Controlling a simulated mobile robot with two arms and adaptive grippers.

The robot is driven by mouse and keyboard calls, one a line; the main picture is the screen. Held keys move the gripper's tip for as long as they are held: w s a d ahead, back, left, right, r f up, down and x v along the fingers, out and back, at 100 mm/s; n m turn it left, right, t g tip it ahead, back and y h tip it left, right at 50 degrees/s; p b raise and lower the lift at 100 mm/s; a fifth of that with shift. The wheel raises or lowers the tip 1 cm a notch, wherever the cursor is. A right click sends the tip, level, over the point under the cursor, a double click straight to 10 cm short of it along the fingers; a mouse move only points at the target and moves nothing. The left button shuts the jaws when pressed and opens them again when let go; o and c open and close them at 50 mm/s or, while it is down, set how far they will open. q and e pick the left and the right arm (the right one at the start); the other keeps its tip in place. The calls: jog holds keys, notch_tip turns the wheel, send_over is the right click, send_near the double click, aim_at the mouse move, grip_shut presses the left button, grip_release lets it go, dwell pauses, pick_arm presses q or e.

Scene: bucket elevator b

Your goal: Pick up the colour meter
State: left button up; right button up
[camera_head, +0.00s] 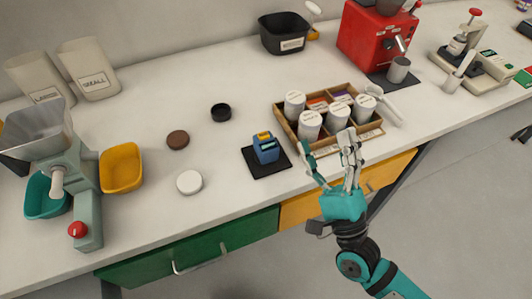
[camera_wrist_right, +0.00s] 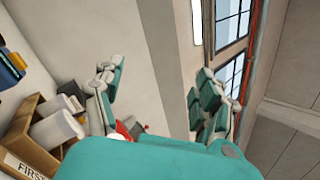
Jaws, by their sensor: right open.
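The colour meter appears to be the small blue device with a yellow top (camera_head: 266,148), upright on a black square pad (camera_head: 256,168) near the front of the counter. Its blue and yellow body is partly visible at the left edge of the right wrist view (camera_wrist_right: 10,62). My right gripper (camera_head: 328,152) is open and empty, with fingers pointing up, to the right of the blue device and apart from it. Its spread fingers also show in the right wrist view (camera_wrist_right: 158,98). My left gripper is out of view.
A wooden tray (camera_head: 288,127) with several white-lidded containers stands close behind my right gripper. A white round lid (camera_head: 189,182), a brown disc (camera_head: 178,139) and a black cup (camera_head: 221,112) lie left of the blue device. A red machine (camera_head: 368,40) stands farther back.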

notch_tip(320, 180, down, 9)
jog(key=a+m+g+h, duration=0.1)
jog(key=m+g+h, duration=0.25)
jog(key=m, duration=0.45)
jog(key=m+g+b, duration=0.1)
jog(key=m+g, duration=0.2)
jog(key=m, duration=0.2)
send_near(266, 146)
jog(key=w+p, duration=0.1)
jog(key=w+a+f+p, duration=0.1)
jog(key=w+p, duration=0.1)
jog(key=w+f+p, duration=0.1)
jog(key=w, duration=0.1)
jog(key=shift+a, duration=0.35)
jog(key=p+x, duration=0.1)
jog(key=x, duration=0.4)
jog(key=shift+w+r+p, duration=0.1)
jog(key=shift+w+p, duration=0.05)
jog(key=shift+p, duration=0.15)
jog(key=shift+w+a, duration=0.15)
jog(key=shift+w, duration=0.3)
jog(key=shift+s, duration=0.1)
jog(key=shift+c, duration=1)
grip_shut()
